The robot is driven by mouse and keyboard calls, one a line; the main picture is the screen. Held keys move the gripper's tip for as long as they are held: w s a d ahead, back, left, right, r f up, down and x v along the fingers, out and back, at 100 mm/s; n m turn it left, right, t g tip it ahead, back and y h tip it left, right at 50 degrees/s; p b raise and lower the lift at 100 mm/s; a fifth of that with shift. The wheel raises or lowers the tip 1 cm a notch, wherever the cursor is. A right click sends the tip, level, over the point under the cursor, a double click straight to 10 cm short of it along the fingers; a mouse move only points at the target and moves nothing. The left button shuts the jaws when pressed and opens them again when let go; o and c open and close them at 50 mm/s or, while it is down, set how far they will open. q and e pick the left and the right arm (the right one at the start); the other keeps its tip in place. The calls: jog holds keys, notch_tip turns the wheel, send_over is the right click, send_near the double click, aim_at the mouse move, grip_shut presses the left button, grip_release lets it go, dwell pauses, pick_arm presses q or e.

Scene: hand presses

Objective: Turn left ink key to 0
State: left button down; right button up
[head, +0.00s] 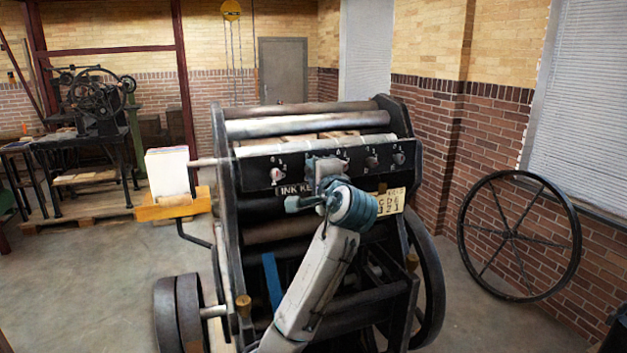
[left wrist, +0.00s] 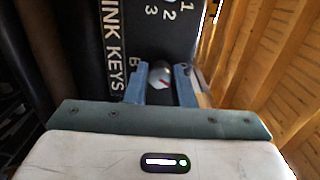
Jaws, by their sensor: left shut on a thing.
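The ink key panel (head: 300,168) runs across the front of the press, with a row of small knobs. The leftmost knob (head: 277,174) is pale with a red mark and stands free of my gripper. My left gripper (head: 325,172) is at the panel, over the second knob from the left, and hides it in the head view. My right gripper is not in view.
Two more knobs (head: 372,162) sit to the right on the panel. A wooden tray (head: 172,207) with a paper stack (head: 167,172) juts out at the press's left. A large spoked wheel (head: 518,236) leans by the right wall. Open floor lies at the left.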

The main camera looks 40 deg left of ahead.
pick_arm(q)
jog(key=shift+f+n+b, duration=0.1)
jog(key=shift+n+b, duration=2)
jog(key=shift+n, duration=1)
jog(key=c, duration=1.2)
grip_release()
jog(key=shift+c, duration=0.2)
jog(key=b+v, duration=0.3)
jog(key=v, duration=0.7)
jog(key=shift+s+d, duration=0.2)
jog(key=shift+d, duration=0.15)
